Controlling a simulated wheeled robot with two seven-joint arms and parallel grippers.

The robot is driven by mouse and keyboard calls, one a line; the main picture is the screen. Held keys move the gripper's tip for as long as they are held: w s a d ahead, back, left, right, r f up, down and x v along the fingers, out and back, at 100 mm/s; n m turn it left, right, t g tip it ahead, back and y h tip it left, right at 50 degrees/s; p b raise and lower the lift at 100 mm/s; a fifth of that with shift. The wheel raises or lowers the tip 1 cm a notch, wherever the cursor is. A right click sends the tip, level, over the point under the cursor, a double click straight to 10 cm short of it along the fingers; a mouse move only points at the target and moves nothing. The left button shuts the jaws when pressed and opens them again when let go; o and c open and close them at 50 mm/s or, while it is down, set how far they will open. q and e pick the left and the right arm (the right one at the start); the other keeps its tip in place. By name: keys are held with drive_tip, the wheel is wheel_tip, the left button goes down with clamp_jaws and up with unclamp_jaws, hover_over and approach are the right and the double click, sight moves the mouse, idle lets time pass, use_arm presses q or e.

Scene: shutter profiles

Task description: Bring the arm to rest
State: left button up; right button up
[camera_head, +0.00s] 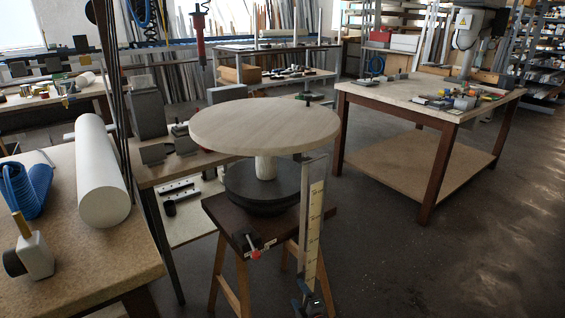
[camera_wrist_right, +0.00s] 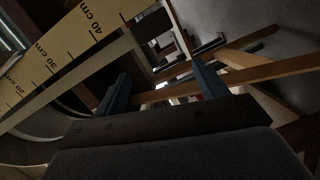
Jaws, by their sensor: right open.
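My right gripper (camera_wrist_right: 162,84) is open, with its two blue-grey fingers apart and nothing between them in the right wrist view. In the head view it shows small and dark (camera_head: 309,301) at the bottom edge, by the foot of an upright measuring scale (camera_head: 314,220). The scale, marked in centimetres, crosses the upper left of the right wrist view (camera_wrist_right: 62,52), close beside the gripper. My left gripper is not in view.
A round pale wooden disc (camera_head: 265,122) sits on a dark turntable (camera_head: 262,187) on a wooden stand (camera_head: 225,212). A workbench (camera_head: 75,255) with a white cylinder (camera_head: 100,170) is at left. Another workbench (camera_head: 385,98) is at right. The floor (camera_head: 440,260) at lower right is clear.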

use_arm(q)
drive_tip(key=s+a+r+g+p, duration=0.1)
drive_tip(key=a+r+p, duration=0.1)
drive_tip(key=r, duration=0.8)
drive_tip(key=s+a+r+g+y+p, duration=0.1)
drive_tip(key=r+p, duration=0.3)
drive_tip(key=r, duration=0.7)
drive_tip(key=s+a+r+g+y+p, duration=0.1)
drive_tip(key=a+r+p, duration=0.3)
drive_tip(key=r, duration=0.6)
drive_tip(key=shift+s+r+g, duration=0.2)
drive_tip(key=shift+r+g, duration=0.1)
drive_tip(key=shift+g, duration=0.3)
use_arm(e)
drive_tip(key=s+d+r+m+g+h, duration=0.1)
drive_tip(key=s+r+m+g, duration=0.3)
drive_tip(key=s, duration=1)
drive_tip(key=s+d+r+m+g+h, duration=0.2)
drive_tip(key=s+d+r+m+g, duration=0.2)
drive_tip(key=s, duration=1.1)
drive_tip(key=s+d+r+m+g+h, duration=0.2)
drive_tip(key=s+r+m+g, duration=0.3)
drive_tip(key=s+m, duration=0.4)
drive_tip(key=s+d, duration=0.1)
drive_tip(key=s, duration=0.4)
drive_tip(key=shift+s+d+r+m, duration=0.15)
drive_tip(key=shift+r+m, duration=0.15)
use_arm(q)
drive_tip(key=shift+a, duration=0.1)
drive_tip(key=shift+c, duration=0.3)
